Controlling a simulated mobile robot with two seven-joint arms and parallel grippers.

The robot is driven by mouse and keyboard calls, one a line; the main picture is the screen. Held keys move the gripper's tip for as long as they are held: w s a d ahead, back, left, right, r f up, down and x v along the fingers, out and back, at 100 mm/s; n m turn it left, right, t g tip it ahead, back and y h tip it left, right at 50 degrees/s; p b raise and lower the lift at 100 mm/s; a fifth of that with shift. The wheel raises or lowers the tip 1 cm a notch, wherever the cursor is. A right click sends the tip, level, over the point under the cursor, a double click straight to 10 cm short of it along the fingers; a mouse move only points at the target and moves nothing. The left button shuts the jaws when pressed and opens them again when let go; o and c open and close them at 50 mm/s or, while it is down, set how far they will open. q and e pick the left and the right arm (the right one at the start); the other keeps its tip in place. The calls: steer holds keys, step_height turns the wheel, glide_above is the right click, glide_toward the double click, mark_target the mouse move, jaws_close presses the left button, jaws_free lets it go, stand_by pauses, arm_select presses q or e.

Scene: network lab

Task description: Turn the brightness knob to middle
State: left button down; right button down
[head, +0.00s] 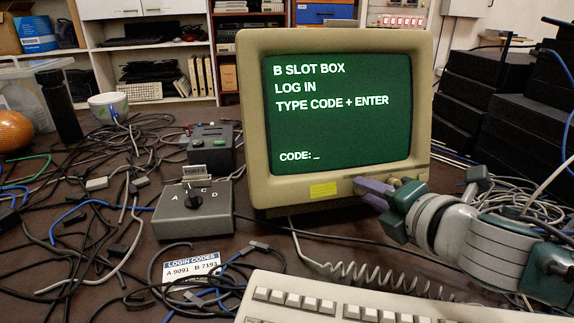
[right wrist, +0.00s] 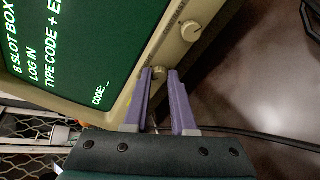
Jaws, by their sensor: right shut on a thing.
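The beige monitor (head: 258,130) stands in the middle of the head view with a lit green screen. My right gripper (head: 368,192) reaches in from the right to the lower right of its front. In the right wrist view, my right gripper's purple fingers (right wrist: 159,76) are shut on a small cream knob (right wrist: 159,71) on the bezel. A second knob (right wrist: 191,30) sits farther along the bezel, free. The held knob's pointer is not visible. My left gripper is not in view.
A cream keyboard (head: 335,302) lies in front of the monitor. A grey switch box (head: 193,219) and a login card (head: 192,265) are at its left. Tangled cables cover the left of the table. Black boxes (head: 490,85) stand at the right.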

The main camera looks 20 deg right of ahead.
steer(key=m, duration=0.4)
steer(key=shift+f+m, duration=0.1)
steer(key=shift+m, duration=0.2)
steer(key=shift+m+t+b, duration=0.35)
steer(key=shift+m+t, duration=0.05)
steer(key=shift+m, duration=1.5)
steer(key=c, duration=0.7)
jaws_free()
steer(key=p+v, duration=0.2)
steer(key=v, duration=0.8)
steer(key=shift+p, duration=0.3)
